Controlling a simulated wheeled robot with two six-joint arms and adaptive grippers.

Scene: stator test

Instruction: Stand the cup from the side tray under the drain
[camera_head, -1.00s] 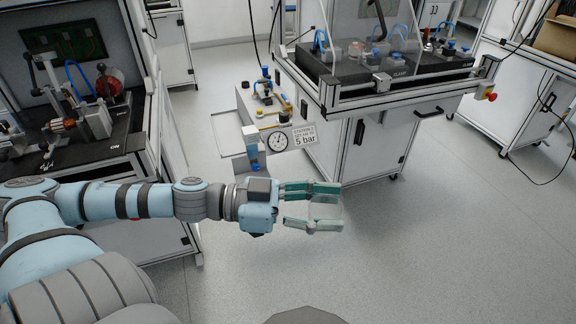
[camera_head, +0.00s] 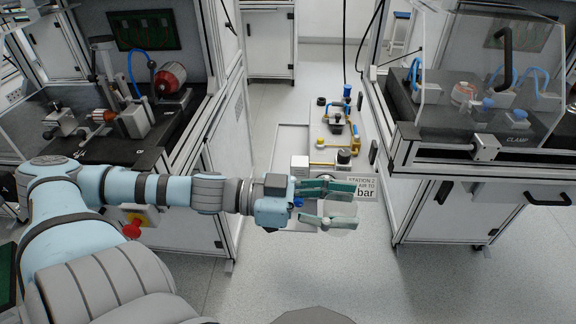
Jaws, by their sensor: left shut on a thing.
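My left gripper (camera_head: 352,207) reaches in from the left and is shut on a clear cup (camera_head: 342,211), which shows faintly between its green fingers. The gripper and cup are in front of a low white station with brass fittings (camera_head: 322,166), blue-handled parts and a black knob. I cannot tell which fitting is the drain. My right gripper is not in view.
A cabinet with a red-and-grey motor (camera_head: 170,78) stands at the left, with a red stop button (camera_head: 132,229) low on its side. A cabinet with a clear guard and clamp (camera_head: 486,148) stands at the right. Open floor (camera_head: 400,285) lies in front.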

